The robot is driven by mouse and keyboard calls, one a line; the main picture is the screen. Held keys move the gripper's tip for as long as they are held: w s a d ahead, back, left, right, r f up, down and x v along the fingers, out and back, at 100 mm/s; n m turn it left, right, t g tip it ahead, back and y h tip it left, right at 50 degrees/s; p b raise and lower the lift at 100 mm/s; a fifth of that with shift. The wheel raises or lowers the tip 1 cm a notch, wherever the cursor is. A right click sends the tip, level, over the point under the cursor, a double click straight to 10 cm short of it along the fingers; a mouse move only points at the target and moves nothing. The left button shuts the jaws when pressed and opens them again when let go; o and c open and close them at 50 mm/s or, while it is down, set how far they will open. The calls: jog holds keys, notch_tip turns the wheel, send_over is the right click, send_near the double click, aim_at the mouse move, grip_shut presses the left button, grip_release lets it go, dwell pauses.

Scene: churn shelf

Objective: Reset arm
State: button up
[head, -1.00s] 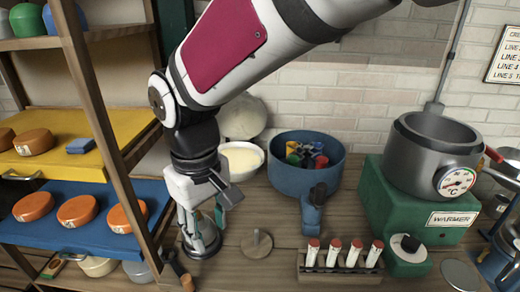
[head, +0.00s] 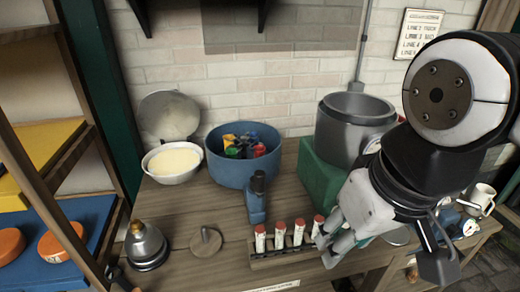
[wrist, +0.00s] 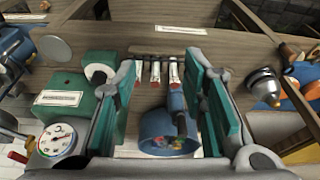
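My gripper (head: 338,240) is at the right of the bench in the head view, low beside the vial rack, with my arm bent over the warmer side. In the wrist view my gripper (wrist: 163,65) has its two teal-padded fingers spread wide with nothing between the pads. The vial rack (head: 285,260) with several red-capped vials shows beyond the fingertips in the wrist view. A metal weight-like piece with a brass knob (head: 146,245) stands alone on the bench at the left, and shows at the right of the wrist view (wrist: 258,88).
A blue tub (head: 228,170) of colored pieces, a bowl (head: 172,163) and a blue upright tool (head: 257,200) stand on the bench. A grey pot (head: 340,130) sits on the green warmer (head: 318,180), partly behind my arm. A shelf (head: 75,215) with orange discs is at left.

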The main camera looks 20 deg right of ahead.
jog(key=shift+t, duration=0.5)
notch_tip(320, 180, up, 5)
jog(key=p, duration=0.4)
jog(key=shift+r, duration=0.15)
